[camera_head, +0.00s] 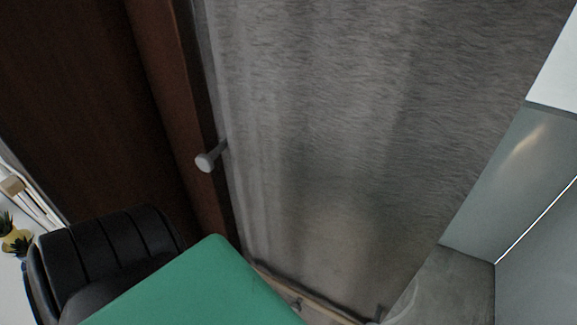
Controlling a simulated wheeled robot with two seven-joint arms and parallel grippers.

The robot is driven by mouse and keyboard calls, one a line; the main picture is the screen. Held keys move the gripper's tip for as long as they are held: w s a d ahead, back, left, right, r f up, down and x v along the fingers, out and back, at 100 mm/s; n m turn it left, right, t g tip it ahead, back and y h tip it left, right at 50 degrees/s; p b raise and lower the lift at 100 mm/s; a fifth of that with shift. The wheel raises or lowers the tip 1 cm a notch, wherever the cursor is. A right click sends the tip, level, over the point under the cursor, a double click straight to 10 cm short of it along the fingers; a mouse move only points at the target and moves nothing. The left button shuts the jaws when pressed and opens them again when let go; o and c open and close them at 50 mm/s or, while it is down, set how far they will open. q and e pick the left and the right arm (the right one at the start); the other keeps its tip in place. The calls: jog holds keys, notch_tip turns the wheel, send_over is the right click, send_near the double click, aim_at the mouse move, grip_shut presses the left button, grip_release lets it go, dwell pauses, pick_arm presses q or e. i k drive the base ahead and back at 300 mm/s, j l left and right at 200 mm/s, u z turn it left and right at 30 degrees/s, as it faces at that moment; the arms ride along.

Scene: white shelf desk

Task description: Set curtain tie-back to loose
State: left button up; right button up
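A grey, semi-sheer curtain (340,110) hangs across the middle of the head view. A pale round knob on a short stem (207,161) sticks out at the curtain's left edge, beside the brown wooden frame; it may be the tie-back's holdback. I cannot make out a band around the curtain, and the cloth looks spread rather than gathered. Neither of my grippers shows in this view.
A black ribbed chair (110,245) stands at the lower left. A flat green surface (200,290) fills the bottom middle. Small potted plants (18,242) sit at the left edge. A grey wall or panel (510,185) bounds the right.

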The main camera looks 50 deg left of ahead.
aim_at(301, 298)
jog(key=u, duration=1.15)
jog(key=j, duration=0.1)
